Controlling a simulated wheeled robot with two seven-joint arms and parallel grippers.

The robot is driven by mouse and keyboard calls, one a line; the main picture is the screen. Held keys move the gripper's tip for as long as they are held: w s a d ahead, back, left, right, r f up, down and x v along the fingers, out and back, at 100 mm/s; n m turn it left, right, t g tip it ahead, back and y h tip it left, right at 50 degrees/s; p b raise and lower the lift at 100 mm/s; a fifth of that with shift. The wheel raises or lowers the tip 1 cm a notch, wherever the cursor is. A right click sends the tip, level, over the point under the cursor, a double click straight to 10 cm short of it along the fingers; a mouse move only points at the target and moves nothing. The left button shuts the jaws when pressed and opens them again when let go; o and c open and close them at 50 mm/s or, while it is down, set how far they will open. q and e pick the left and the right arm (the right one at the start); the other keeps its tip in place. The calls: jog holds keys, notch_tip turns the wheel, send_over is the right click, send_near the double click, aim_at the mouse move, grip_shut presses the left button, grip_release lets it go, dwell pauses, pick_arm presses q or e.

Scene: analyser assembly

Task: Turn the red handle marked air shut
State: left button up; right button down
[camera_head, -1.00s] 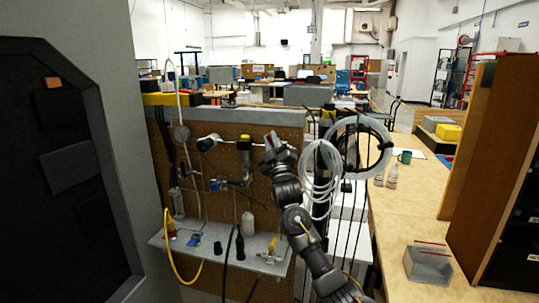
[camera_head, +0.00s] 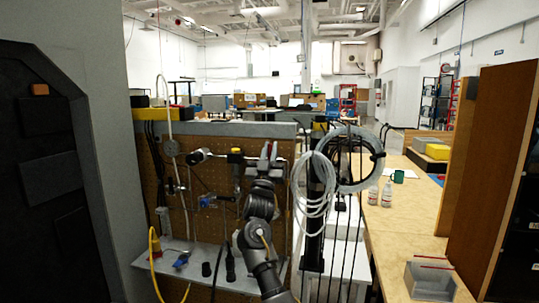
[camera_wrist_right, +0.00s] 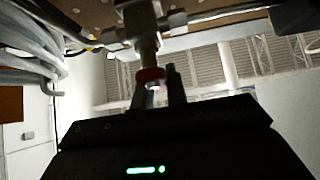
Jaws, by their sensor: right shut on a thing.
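The red handle (camera_wrist_right: 150,76) shows in the right wrist view at the end of a pale stem, below a metal pipe fitting (camera_wrist_right: 132,25). My right gripper (camera_wrist_right: 158,92) has its two dark fingers around the handle, closed on it. In the head view, my right gripper (camera_head: 268,152) is at the upper right of the pegboard, with its fingers pointing up and a little red showing between them. The gripper hides most of the handle there, and I cannot read any marking. My left gripper is not in view.
Coiled clear hoses (camera_head: 316,190) hang close to the right of my right arm. A wooden bench (camera_head: 404,222) with bottles and a grey box stands further right.

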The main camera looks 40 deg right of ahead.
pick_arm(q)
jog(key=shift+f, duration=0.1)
pick_arm(e)
jog(key=shift+f, duration=0.25)
jog(key=c, duration=1.5)
grip_release()
jog(key=shift+w, duration=0.1)
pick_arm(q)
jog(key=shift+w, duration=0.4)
pick_arm(e)
jog(key=shift+o, duration=0.5)
jog(key=shift+r, duration=0.15)
